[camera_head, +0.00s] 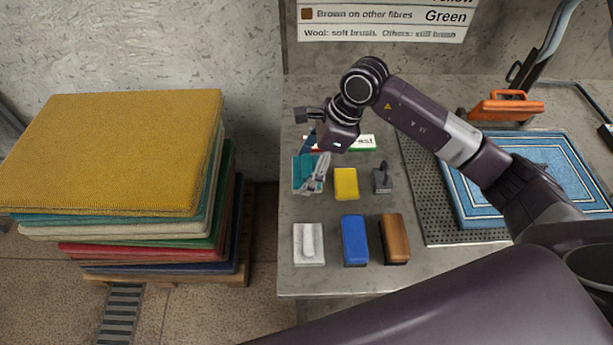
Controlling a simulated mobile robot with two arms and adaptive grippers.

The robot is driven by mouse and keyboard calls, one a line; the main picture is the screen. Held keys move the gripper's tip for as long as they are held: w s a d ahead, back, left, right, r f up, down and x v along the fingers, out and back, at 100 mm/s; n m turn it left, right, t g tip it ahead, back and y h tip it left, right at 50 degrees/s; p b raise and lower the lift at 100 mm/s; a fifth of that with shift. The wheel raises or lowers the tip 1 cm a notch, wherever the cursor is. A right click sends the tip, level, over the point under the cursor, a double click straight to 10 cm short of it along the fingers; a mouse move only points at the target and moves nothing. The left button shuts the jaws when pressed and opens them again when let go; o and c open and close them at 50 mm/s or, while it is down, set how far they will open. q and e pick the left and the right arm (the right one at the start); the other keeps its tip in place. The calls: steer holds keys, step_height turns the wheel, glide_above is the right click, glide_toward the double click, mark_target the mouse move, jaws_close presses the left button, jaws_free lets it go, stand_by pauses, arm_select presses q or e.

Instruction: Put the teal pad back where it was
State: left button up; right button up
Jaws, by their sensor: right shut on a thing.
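The teal pad (302,171) is at the left end of the back row of small tools on the grey bench. My right gripper (317,175) reaches down over the pad's right side, shut on it, and hides part of it. A pale edge shows along the pad's left and bottom. I cannot tell whether the pad touches the bench or is slightly above it. My left gripper is not in view.
Beside the pad are a yellow block (346,184) and a small grey tool (382,178). In front are a white brush (309,243), a blue block (354,240) and a brown block (395,238). A blue rug (467,205) lies right. Folded rugs (110,150) stand left.

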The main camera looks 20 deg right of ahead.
step_height(320, 180, down, 2)
steer(key=shift+f, duration=0.1)
step_height(320, 180, down, 3)
steer(key=shift+f+p, duration=0.2)
steer(key=shift+p, duration=0.4)
steer(key=shift+f, duration=0.25)
steer(key=o, duration=1.1)
steer(key=shift+c, duration=0.2)
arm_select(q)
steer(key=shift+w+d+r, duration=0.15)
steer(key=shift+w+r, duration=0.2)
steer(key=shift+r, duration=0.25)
arm_select(e)
steer(key=shift+r, duration=0.1)
